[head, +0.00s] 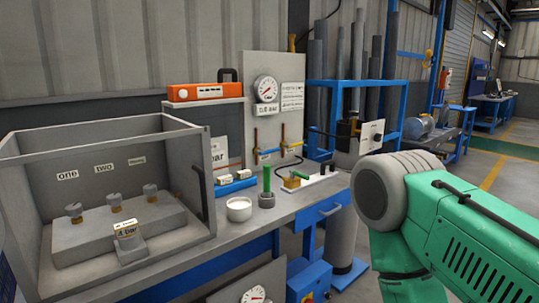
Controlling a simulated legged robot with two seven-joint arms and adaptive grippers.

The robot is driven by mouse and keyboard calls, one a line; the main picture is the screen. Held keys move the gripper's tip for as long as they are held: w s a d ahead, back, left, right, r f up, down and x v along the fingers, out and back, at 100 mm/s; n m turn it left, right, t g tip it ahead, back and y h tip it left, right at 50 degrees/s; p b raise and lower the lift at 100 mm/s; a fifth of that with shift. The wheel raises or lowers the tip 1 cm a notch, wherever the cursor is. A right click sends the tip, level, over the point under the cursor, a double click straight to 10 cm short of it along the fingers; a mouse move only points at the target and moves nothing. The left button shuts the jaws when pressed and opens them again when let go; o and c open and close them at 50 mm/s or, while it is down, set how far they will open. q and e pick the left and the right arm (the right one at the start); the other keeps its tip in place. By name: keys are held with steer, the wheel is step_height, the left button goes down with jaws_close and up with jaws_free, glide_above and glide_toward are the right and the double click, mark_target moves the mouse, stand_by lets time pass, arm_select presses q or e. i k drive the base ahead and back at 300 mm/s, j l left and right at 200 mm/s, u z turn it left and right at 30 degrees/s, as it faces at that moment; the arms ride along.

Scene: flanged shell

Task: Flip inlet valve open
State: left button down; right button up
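Small blue parts (269,151) that look like valve handles sit low on these pipes. A green-handled fitting (266,180) stands upright on the bench in front of the panel. My green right arm fills the right side of the head view, but its gripper does not show. My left gripper is also out of view.
A grey open-fronted box (195,180) with three knobs marked one, two and a blurred word stands on the left. An orange device (205,92) sits on a shelf.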

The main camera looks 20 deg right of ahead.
mark_target(261, 153)
steer(key=l+u, duration=0.1)
steer(key=u, duration=0.4)
steer(key=i+l+u, duration=0.1)
steer(key=l+u, duration=0.3)
steer(key=l, duration=0.5)
steer(key=l+u, duration=0.35)
steer(key=l, duration=1.05)
steer(key=k+l, duration=0.15)
steer(key=l, duration=0.3)
